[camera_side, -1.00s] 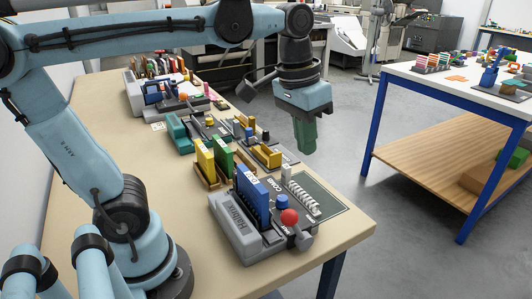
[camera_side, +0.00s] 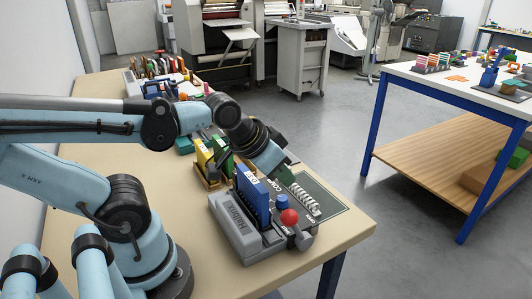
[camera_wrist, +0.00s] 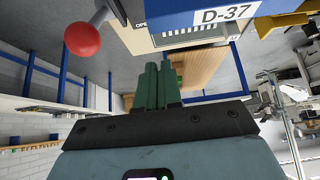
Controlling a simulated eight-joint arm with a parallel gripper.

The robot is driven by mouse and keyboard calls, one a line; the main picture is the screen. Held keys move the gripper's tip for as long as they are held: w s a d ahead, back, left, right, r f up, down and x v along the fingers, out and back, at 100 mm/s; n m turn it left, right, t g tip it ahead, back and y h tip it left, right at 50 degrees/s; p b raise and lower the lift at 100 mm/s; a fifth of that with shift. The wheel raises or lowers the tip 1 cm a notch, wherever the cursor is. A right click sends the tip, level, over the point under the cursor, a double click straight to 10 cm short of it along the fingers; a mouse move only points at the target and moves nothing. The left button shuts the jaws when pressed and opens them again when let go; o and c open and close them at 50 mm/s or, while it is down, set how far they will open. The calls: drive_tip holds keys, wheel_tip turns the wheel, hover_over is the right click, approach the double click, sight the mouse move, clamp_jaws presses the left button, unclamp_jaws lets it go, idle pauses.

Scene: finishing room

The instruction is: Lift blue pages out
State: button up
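The blue pages (camera_side: 251,196) stand upright in the slot of a grey binding machine (camera_side: 232,230) near the table's front edge. In the wrist view the blue pages (camera_wrist: 185,17) show at the top, with a white D-37 label. My gripper (camera_side: 287,177) is just behind and right of the pages in the side view, tilted down. Its green fingers (camera_wrist: 158,83) lie close together with nothing between them, apart from the pages.
The machine's red-knobbed lever (camera_side: 289,217) stands to its right; the knob (camera_wrist: 82,39) also shows in the wrist view. A white comb (camera_side: 304,200) lies on a dark mat (camera_side: 327,203). Yellow (camera_side: 205,157) and green upright pieces stand behind. Bare tabletop lies in front.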

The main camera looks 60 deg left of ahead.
drive_tip(key=o, duration=0.8)
drive_tip(key=shift+c, duration=0.2)
drive_tip(key=m+g, duration=0.7)
drive_tip(key=m, duration=1.1)
approach(251, 178)
drive_tip(key=shift+w+f, duration=0.45)
drive_tip(key=shift+w, duration=0.1)
wheel_tip(251, 178, down, 6)
drive_tip(key=shift+f, duration=0.1)
drive_tip(key=shift+s+f, duration=0.2)
drive_tip(key=shift+f, duration=1.25)
drive_tip(key=shift+s+f, duration=0.2)
drive_tip(key=shift+f, duration=1.25)
